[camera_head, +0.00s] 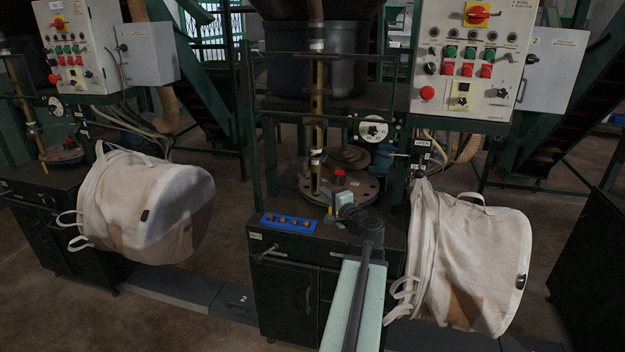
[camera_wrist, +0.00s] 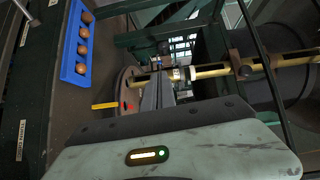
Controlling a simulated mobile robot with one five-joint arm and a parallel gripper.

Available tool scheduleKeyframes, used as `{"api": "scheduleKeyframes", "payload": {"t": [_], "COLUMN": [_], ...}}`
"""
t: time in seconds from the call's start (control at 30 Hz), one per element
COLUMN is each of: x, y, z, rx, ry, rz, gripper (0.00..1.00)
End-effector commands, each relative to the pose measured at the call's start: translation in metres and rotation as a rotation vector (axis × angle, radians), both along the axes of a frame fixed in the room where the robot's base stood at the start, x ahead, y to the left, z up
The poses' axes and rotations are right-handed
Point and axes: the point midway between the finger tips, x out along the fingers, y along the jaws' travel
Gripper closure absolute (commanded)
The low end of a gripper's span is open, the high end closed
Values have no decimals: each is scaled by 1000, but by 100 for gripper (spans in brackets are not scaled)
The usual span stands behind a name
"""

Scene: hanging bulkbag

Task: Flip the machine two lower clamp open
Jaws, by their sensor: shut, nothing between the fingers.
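Machine two (camera_head: 312,250) is the dark cabinet in the middle, with a "2" on the floor strip beside it. A brass upright tube (camera_head: 318,95) stands above its round plate (camera_head: 355,192). In the wrist view the tube (camera_wrist: 212,72) runs sideways with a pale band (camera_wrist: 192,73) and a dark fitting (camera_wrist: 245,71). I cannot tell for sure which fitting is the lower clamp or whether it is open. My gripper (camera_head: 343,197) is over the front of the machine, beside the plate. In the wrist view its fingers (camera_wrist: 158,80) are together and empty, pointing toward the tube.
A blue strip with several round brown knobs (camera_head: 288,222) lies at the cabinet's front left. A red knob (camera_head: 340,173) is on the plate. White bags (camera_head: 470,255) hang at right and left (camera_head: 145,205). A control box (camera_head: 475,60) is above right. Floor between machines is open.

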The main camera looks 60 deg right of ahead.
Motion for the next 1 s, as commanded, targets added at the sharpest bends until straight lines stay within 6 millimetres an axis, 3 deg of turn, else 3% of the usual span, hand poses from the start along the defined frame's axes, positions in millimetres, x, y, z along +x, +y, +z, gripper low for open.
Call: {"api": "scheduleKeyframes", "payload": {"t": [0.03, 0.13, 0.33, 0.83, 0.9, 1.0], "x": [-19, -36, -32, 53, 60, 70], "y": [-13, -24, -29, -86, -69, -60], "z": [5, 10, 10, 10, 10, 10], "rx": [8, 15, 16, 16, 16, 16], "ry": [-27, -58, -61, -60, -60, -60], "rz": [-42, -82, -84, -79, -78, -78], "gripper": [100, 100, 100, 100, 100, 100]}}
